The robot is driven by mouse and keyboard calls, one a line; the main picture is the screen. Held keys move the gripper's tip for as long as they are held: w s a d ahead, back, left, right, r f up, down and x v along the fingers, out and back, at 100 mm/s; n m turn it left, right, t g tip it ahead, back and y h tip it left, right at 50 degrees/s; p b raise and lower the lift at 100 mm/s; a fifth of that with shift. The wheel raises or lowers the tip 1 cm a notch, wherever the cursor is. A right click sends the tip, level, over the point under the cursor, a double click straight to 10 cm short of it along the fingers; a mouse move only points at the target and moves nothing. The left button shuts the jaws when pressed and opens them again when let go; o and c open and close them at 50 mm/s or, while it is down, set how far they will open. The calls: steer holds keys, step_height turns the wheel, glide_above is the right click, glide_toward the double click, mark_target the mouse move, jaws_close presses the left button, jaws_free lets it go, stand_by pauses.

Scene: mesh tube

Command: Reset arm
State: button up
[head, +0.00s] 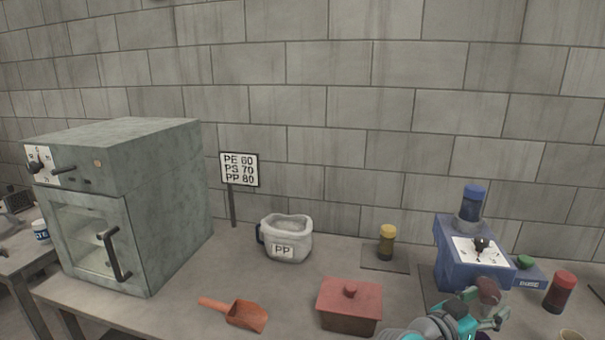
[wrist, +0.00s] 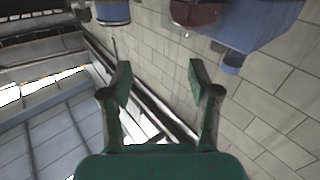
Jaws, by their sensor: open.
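My gripper (head: 484,306) is at the lower right of the head view, in front of the blue machine (head: 452,262) with a white dial panel. In the wrist view my gripper (wrist: 158,82) shows two green-padded fingers spread apart with nothing between them. A dark red rounded knob or cap (head: 488,291) shows right by the fingers in the head view; I cannot tell whether they touch. A blue-capped mesh tube (head: 471,205) stands on top of the blue machine. A red-capped tube (head: 560,292) stands to its right, and a yellow-capped tube (head: 387,242) to its left.
A grey oven (head: 150,205) with a glass door stands at the left. A white PP jug (head: 287,240), an orange scoop (head: 240,314), a red lidded box (head: 349,307) and a sign (head: 239,169) are on the bench (head: 185,285). A green button (head: 525,262) sits right of the machine.

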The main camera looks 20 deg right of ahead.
steer(key=s+a+f+n+t+y, duration=0.45)
steer(key=a+f+n+y, duration=0.2)
steer(key=a+f, duration=0.45)
steer(key=s+a+f+n+t+y, duration=0.4)
steer(key=a+f+n+t+y, duration=0.25)
steer(key=f, duration=0.55)
steer(key=s+a+f+n+y, duration=0.2)
steer(key=s+a+n+y, duration=0.1)
steer(key=s+a, duration=0.75)
steer(key=s+a+r+y, duration=0.1)
steer(key=s+r, duration=0.2)
steer(key=s, duration=0.3)
steer(key=s+a+r+t, duration=0.1)
steer(key=s+a+r, duration=0.1)
steer(key=s, duration=0.4)
steer(key=shift+s+r+m+t+y, duration=0.3)
steer(key=shift+s+r+y, duration=0.1)
steer(key=shift+r, duration=0.35)
